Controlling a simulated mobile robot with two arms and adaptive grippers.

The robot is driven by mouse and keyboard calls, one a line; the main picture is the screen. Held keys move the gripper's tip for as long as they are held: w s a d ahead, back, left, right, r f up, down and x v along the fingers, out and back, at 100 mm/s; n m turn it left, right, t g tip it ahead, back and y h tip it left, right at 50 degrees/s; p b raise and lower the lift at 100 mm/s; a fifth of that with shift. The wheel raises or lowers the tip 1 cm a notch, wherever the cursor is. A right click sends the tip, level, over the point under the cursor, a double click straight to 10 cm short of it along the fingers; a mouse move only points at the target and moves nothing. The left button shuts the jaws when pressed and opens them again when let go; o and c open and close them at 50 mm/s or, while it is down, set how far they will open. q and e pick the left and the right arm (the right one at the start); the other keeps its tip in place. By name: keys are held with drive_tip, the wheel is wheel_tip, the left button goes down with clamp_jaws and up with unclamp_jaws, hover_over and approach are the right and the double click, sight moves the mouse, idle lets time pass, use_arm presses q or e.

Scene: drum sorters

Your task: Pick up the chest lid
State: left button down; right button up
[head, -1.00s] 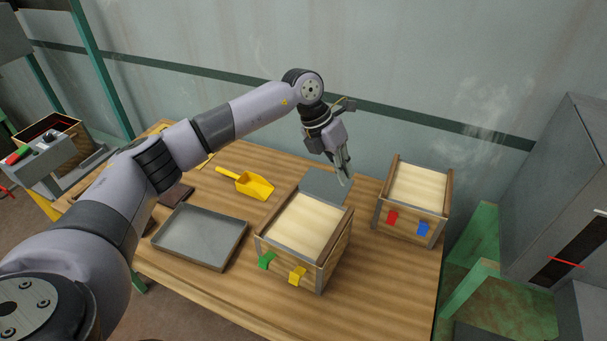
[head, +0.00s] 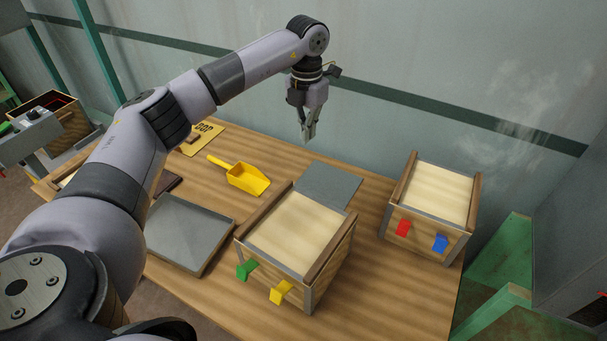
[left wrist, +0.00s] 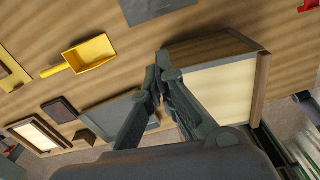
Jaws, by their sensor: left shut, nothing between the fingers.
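A flat dark grey plate (head: 329,184), which looks like the chest lid, lies on the table behind the near wooden chest (head: 320,262). Part of the plate shows at the top of the left wrist view (left wrist: 155,8). The near chest has a pale cream top face, brown side rails and green and yellow tabs. It also shows in the left wrist view (left wrist: 258,88). My left gripper (head: 308,138) points down, shut and empty, in the air above the back of the plate, apart from it. My right gripper is not in view.
A second chest (head: 428,205) with red and blue tabs stands to the right. A shallow grey tray (head: 190,235) and a yellow scoop (head: 246,178) lie to the left. The wall (head: 430,60) rises behind the table. Bare wood (head: 390,290) shows at the front right.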

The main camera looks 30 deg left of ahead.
use_arm(q)
drive_tip(key=s+f+p, duration=0.3)
drive_tip(key=f+p, duration=0.2)
drive_tip(key=f, duration=0.6)
drive_tip(key=shift+s+a, duration=0.15)
drive_tip(key=shift+s, duration=0.05)
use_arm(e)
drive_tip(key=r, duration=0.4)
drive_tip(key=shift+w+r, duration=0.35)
